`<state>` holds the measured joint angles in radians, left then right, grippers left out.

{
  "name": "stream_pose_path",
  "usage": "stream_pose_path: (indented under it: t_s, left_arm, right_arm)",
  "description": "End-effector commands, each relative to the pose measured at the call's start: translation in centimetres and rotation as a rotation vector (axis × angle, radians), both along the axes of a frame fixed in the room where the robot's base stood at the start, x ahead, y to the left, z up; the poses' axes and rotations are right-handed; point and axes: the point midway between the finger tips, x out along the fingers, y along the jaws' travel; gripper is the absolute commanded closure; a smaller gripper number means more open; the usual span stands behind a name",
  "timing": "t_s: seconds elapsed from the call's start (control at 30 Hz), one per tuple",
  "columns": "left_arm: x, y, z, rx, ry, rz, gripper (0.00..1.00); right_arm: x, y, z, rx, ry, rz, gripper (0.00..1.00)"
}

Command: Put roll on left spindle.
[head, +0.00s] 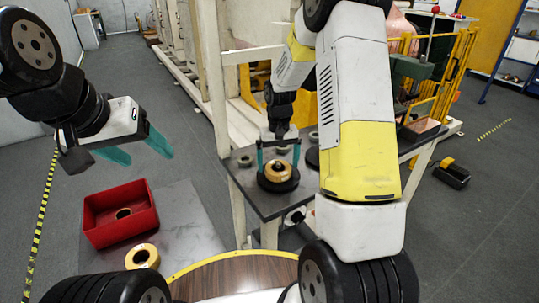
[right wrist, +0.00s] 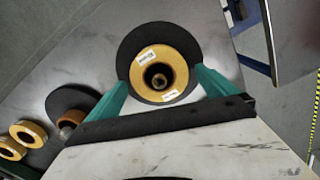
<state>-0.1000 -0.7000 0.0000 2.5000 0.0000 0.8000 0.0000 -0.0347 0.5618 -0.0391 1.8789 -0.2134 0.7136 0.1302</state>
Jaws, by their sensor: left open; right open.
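A copper-coloured roll (head: 278,171) lies flat on the black disc (head: 278,184) of the left spindle on the dark bench. In the right wrist view the roll (right wrist: 144,82) sits around the spindle post (right wrist: 159,77), on the black disc (right wrist: 128,50). My right gripper (head: 279,160) is open above the roll, one teal finger on each side with small gaps. The right gripper (right wrist: 160,76) also shows this in the right wrist view. My left gripper (head: 140,150) is open and empty, in the air at the left. A second black disc (right wrist: 66,98) with its post is beside the first.
Two rolls (right wrist: 28,133) sit at the left of the wrist view. My right arm hides part of the bench.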

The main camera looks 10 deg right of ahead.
Motion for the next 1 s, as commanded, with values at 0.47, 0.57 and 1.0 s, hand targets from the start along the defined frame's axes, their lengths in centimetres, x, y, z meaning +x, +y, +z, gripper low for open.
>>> stream_pose_path:
  t_s: [0.47, 0.57, 1.0]
  left_arm:
    - [0.0, 0.0, 0.0, 0.000, 0.000, 0.000, 0.33]
    - [0.0, 0.0, 0.0, 0.000, 0.000, 0.000, 0.33]
    - [0.0, 0.0, 0.0, 0.000, 0.000, 0.000, 0.33]
  right_arm:
    - [0.1, 0.0, 9.4, 0.000, -0.004, 0.000, 0.03]
    - [0.0, 0.0, 10.2, 0.000, -0.002, 0.000, 0.03]
    - [-9.5, 0.7, 21.3, 0.086, -0.227, 0.004, 0.03]
